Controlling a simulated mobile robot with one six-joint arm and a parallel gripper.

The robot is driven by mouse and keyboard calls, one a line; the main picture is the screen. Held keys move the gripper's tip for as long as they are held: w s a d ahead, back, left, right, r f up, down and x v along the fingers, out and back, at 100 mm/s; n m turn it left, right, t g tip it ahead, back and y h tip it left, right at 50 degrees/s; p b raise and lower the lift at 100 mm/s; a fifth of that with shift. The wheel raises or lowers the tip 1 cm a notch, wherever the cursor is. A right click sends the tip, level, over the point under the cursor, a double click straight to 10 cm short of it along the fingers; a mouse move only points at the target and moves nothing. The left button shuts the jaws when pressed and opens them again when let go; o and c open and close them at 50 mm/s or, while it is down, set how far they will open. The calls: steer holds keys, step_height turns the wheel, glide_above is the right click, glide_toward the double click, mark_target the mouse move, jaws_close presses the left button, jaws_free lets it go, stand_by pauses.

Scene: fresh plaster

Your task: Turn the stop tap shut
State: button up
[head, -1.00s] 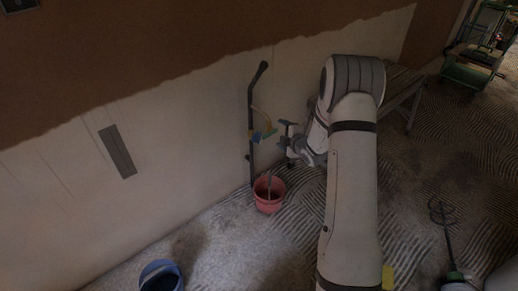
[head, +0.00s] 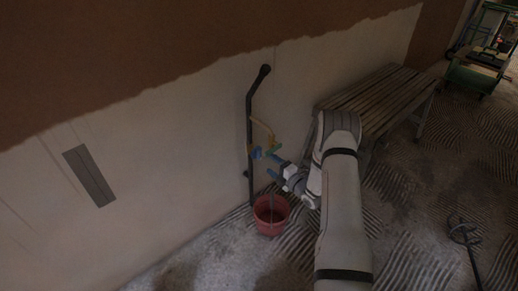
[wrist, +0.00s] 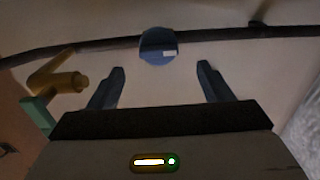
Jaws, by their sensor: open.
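A dark pipe (head: 250,115) runs up the pale wall. It carries a blue round tap handle (head: 257,153), with a brass spout (head: 263,130) and a green part (head: 275,148) close by. In the wrist view the blue handle (wrist: 158,47) lies ahead, between and just beyond my fingertips, apart from both. The brass spout (wrist: 58,78) and green part (wrist: 38,113) are to the left there, outside the fingers. My gripper (wrist: 161,70) is open and empty; in the head view my gripper (head: 274,167) is just right of the pipe. The handle's turn position is unclear.
A red bucket (head: 271,222) stands on the floor below the tap. A slatted wooden bench (head: 375,95) is along the wall behind my arm. A mixing paddle (head: 465,235) is at right, and a green trolley (head: 475,72) at the far right. Floor left of the bucket is clear.

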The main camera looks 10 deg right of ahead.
mark_target(259, 160)
steer(key=b+x, duration=0.2)
steer(key=x, duration=0.6)
steer(key=shift+w+r, duration=0.1)
steer(key=shift+r, duration=0.05)
steer(key=c, duration=0.9)
